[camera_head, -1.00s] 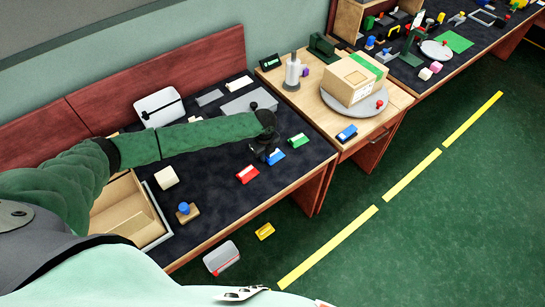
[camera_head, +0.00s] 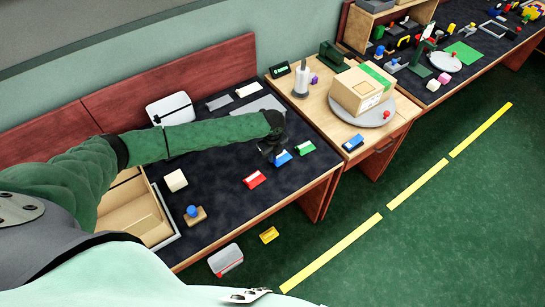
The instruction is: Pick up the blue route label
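A small blue label block with a pale face (camera_head: 283,158) is on the dark desk mat, between a red one (camera_head: 254,179) and a green one (camera_head: 306,147). My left gripper (camera_head: 270,153) points down at the left side of this blue block, very close to it. The gripper's fingers are dark and small here, so I cannot tell whether they touch it or are open or shut. A second blue block (camera_head: 353,143) lies on the wooden side table by the round turntable. My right gripper is not in view.
A yellow block (camera_head: 269,235) lies beyond the desk's front edge.

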